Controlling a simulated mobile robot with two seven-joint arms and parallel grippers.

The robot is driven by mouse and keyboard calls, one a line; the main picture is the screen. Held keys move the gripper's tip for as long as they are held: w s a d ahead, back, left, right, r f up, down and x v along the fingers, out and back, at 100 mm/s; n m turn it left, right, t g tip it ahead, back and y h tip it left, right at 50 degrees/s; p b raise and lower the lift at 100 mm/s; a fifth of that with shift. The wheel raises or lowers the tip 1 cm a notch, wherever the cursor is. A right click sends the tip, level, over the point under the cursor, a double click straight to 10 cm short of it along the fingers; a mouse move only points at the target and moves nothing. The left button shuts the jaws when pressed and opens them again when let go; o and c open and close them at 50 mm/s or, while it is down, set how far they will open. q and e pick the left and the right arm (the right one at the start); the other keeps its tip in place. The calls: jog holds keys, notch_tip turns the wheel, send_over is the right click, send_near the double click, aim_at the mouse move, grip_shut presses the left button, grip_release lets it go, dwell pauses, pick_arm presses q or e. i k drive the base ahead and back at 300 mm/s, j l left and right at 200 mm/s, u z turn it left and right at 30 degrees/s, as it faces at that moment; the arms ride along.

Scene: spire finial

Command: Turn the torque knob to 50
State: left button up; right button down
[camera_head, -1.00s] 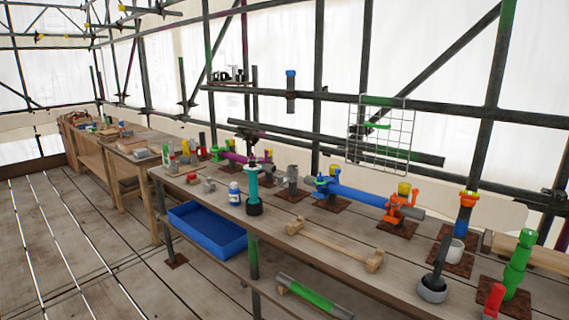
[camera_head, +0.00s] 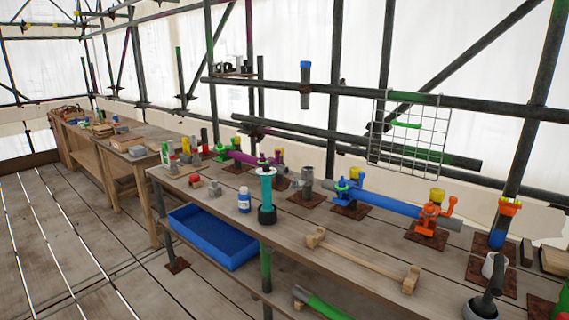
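No part I can surely name as the torque knob shows, and no scale or number is readable. A teal upright tool (camera_head: 266,188) with a dark round base and a pale top stands near the front edge of the workbench (camera_head: 290,228). I cannot tell whether it carries the knob. Neither of my grippers is in view.
A blue pipe (camera_head: 385,201) with an orange clamp (camera_head: 432,212) lies behind a wooden rack (camera_head: 360,262). A blue bin (camera_head: 212,237) sits below the bench. Plank floor (camera_head: 85,250) is clear at left.

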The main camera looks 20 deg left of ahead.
aim_at(266, 166)
jog(key=i+j+z, duration=0.1)
jog(key=j, duration=0.2)
jog(key=i+j+z, duration=0.1)
jog(key=j, duration=0.15)
jog(key=i+j+z, duration=0.1)
jog(key=j, duration=0.2)
jog(key=i+j, duration=0.1)
jog(key=j, duration=0.5)
jog(key=i+j, duration=0.15)
jog(key=j, duration=0.2)
